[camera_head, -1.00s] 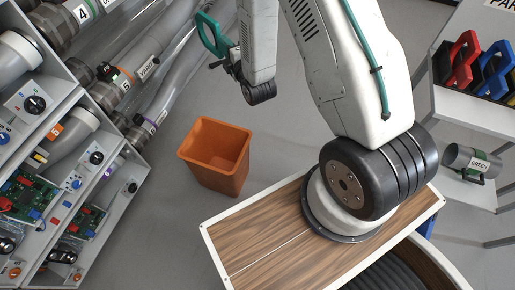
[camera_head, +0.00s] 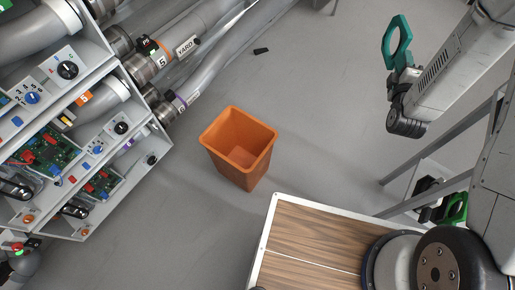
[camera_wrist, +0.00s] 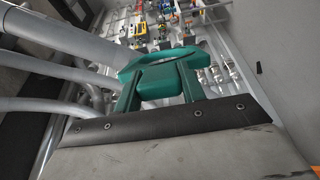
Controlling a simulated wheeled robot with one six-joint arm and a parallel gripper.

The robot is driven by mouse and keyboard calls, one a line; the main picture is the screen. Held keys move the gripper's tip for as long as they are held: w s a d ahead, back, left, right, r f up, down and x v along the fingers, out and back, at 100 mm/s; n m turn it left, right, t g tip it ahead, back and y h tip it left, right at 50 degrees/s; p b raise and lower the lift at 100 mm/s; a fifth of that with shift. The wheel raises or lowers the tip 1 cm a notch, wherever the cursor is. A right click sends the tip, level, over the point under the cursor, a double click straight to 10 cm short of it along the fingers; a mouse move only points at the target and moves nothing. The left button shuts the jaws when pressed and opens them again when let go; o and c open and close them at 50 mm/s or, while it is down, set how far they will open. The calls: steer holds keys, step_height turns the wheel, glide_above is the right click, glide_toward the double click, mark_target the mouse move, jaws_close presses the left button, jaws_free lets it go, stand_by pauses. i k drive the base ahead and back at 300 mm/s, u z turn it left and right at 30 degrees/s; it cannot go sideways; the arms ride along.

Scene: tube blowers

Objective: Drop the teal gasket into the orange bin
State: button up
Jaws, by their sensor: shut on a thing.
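The teal gasket (camera_head: 389,46) is a ring with an open middle. It is held upright at the tip of my gripper (camera_head: 399,71), at the upper right of the head view. In the wrist view the gasket (camera_wrist: 158,80) spans between the two fingers of my gripper (camera_wrist: 160,92), which are shut on it. The orange bin (camera_head: 228,167) stands on the floor near the middle of the head view, open at the top. The gasket and gripper are to the right of the bin in that view, clear of it. The bin's visible inside looks empty.
A grey rack of tubes and control panels (camera_head: 118,85) fills the left, with clear tubes (camera_head: 225,65) running up behind the bin. A wood-topped platform (camera_head: 305,245) is at the bottom right. A green-handled item (camera_head: 455,208) sits at the right. Grey floor around the bin is open.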

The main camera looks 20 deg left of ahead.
mark_target(244, 159)
steer(key=k, duration=1.05)
steer(key=u, duration=0.85)
steer(key=i, duration=1)
